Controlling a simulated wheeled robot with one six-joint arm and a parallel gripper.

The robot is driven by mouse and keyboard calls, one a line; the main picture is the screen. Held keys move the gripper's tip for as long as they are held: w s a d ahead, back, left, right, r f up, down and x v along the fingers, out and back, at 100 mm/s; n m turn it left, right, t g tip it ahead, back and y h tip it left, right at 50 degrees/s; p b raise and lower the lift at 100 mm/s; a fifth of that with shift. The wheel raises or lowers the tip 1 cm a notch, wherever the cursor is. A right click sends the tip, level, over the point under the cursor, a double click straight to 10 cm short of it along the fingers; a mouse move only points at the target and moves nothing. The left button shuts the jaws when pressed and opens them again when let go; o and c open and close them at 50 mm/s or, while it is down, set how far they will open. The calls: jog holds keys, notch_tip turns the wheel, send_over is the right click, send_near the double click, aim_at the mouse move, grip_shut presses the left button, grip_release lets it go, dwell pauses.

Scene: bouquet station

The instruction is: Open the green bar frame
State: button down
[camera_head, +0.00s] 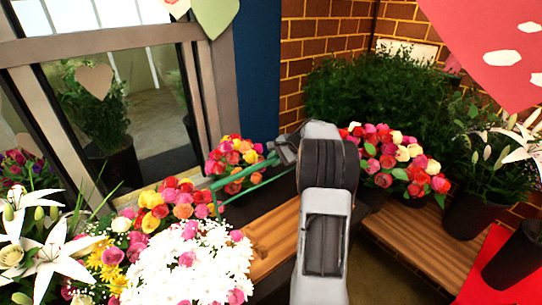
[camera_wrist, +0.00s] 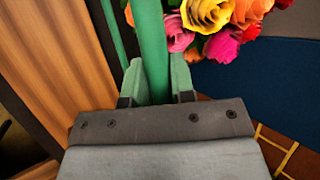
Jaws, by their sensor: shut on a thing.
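The green bar frame (camera_head: 246,180) spans from my gripper leftward over the flowers in the head view, as thin green bars. In the wrist view one green bar (camera_wrist: 151,45) runs up between my fingers, with another bar at the left. My gripper (camera_wrist: 157,85) is shut on the near bar, one finger on each side of it. In the head view my gripper (camera_head: 276,154) is at the right end of the frame, partly hidden by my arm. The frame's far left end is hidden among the flowers.
A rose bouquet (camera_head: 233,157) is close behind the frame. A white flower bouquet (camera_head: 190,268) and lilies (camera_head: 45,240) crowd the lower left. A wooden bench (camera_head: 275,238) lies beneath. More roses (camera_head: 395,158) stand right of my arm, before a brick wall (camera_head: 315,45).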

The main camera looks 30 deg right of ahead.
jog(key=shift+w+d+g+p, duration=0.1)
jog(key=shift+w+g+p, duration=0.35)
jog(key=shift+w, duration=0.2)
jog(key=c, duration=1.2)
grip_release()
jog(key=shift+o, duration=1.1)
jog(key=shift+f, duration=0.1)
jog(key=shift+s+d+r, duration=0.15)
jog(key=shift+s+r, duration=0.05)
jog(key=shift+r, duration=0.2)
jog(key=b+v, duration=0.2)
jog(key=v, duration=1)
jog(key=shift+s+r, duration=0.2)
jog(key=shift+r, duration=0.2)
